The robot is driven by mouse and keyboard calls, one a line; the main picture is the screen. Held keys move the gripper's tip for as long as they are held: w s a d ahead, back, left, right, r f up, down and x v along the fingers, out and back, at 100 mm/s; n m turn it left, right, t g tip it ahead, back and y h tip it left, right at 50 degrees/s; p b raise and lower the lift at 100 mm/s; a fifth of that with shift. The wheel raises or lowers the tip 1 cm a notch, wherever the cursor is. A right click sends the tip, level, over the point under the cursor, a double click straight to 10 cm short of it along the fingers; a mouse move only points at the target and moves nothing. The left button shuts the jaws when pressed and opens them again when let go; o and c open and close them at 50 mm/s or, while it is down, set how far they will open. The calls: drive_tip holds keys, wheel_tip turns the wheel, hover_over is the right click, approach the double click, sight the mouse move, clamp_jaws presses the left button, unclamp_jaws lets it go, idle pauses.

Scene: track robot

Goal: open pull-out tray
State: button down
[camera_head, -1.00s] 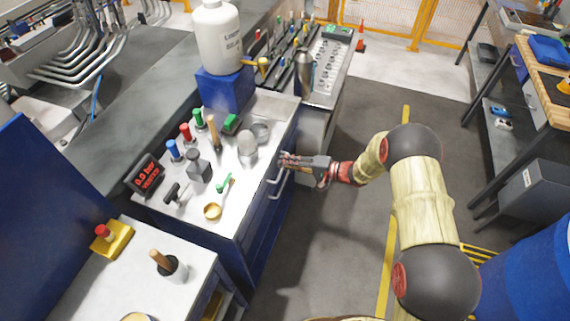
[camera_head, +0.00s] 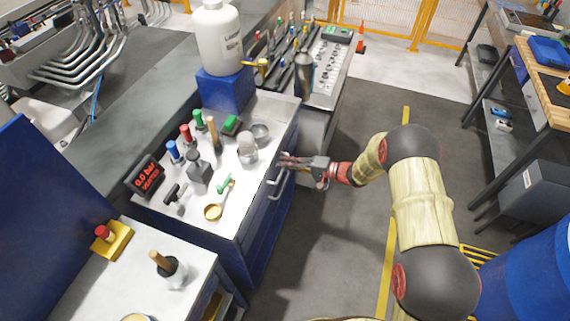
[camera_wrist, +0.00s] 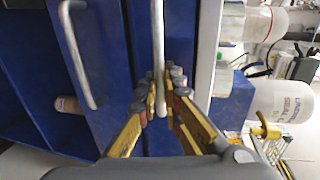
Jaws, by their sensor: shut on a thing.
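The blue cabinet (camera_head: 258,225) under the white worktop has drawer fronts with pale bar handles. My gripper (camera_head: 284,161) reaches in from the right at the cabinet front, just below the worktop edge. In the wrist view my gripper (camera_wrist: 167,95) has its yellow fingers closed around the upper bar handle (camera_wrist: 158,40), on the front nearest the worktop. A second bar handle (camera_wrist: 76,55) on the neighbouring front is free. The upper front looks about flush with the cabinet. Which front belongs to the pull-out tray cannot be told.
The white worktop (camera_head: 225,205) holds bottles, tools and small dishes. A large white canister (camera_head: 218,40) stands on a blue block (camera_head: 225,90). Open floor (camera_head: 335,215) lies right of the cabinet. A workbench (camera_head: 545,85) and a blue drum (camera_head: 525,270) stand farther right.

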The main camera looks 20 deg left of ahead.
idle(0.3)
drive_tip(key=f+b+v, duration=0.2)
drive_tip(key=f+v, duration=0.1)
drive_tip(key=v, duration=1.5)
drive_tip(key=shift+d+f+b, duration=0.3)
drive_tip(key=shift+d+f, duration=0.1)
drive_tip(key=c, duration=2.3)
unclamp_jaws()
drive_tip(key=shift+d+r, duration=0.1)
drive_tip(key=v, duration=1.1)
drive_tip(key=shift+d, duration=0.4)
